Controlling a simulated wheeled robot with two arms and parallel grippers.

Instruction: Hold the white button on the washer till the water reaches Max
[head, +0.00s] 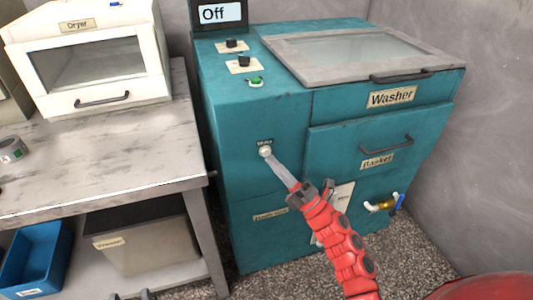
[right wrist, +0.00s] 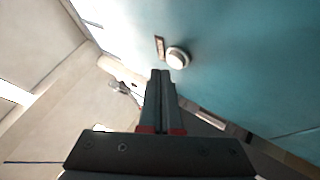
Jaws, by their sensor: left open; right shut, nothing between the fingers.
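The teal washer (head: 222,110) stands against the grey wall, with its small round white button (head: 265,151) on the front left panel. The button also shows in the right wrist view (right wrist: 177,58), beside a small label. My right gripper (head: 273,162) is shut and empty, its fingertips right by the button's lower right in the head view. In the right wrist view its fingertips (right wrist: 161,75) lie just below and left of the button; I cannot tell whether they touch it. My left gripper (head: 132,296) barely shows at the bottom edge, open, far from the washer. No water level is readable.
A display (head: 220,14) above the washer reads "Off". Two black knobs and a green switch (head: 255,82) sit on its top. A grey table (head: 100,160) with a white dryer (head: 90,65) stands at left, bins below.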

